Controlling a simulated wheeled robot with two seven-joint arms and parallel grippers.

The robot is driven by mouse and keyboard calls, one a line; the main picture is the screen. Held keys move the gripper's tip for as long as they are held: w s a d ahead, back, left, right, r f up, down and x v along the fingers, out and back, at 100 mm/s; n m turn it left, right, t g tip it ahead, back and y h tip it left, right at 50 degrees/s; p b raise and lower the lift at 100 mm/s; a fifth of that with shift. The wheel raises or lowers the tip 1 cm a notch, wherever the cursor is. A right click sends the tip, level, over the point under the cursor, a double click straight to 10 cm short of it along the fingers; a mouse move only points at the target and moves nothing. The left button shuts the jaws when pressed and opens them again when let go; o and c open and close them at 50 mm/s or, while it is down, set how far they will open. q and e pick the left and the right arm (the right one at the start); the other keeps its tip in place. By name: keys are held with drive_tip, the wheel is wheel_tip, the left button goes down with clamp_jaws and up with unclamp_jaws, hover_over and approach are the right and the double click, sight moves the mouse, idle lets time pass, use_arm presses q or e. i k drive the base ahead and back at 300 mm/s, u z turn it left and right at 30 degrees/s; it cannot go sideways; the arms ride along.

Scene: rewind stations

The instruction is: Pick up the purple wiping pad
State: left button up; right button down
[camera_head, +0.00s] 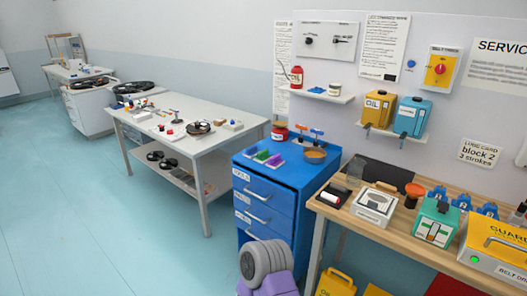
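The small purple wiping pad (262,155) lies on top of the blue drawer cabinet (290,172), near its left front edge. Neither of my grippers shows in the head view, so no gripper is seen at the pad.
An orange bowl (315,155) and a red jar (279,132) share the cabinet top. A wooden bench (385,232) with boxes adjoins at right; a white table (195,140) stands at left. A grey ribbed and purple part rises in front of the cabinet. Left floor is clear.

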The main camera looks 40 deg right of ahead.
sight(276, 161)
drive_tip(key=z, duration=0.6)
drive_tip(key=i, duration=1.5)
drive_tip(key=z, duration=1.25)
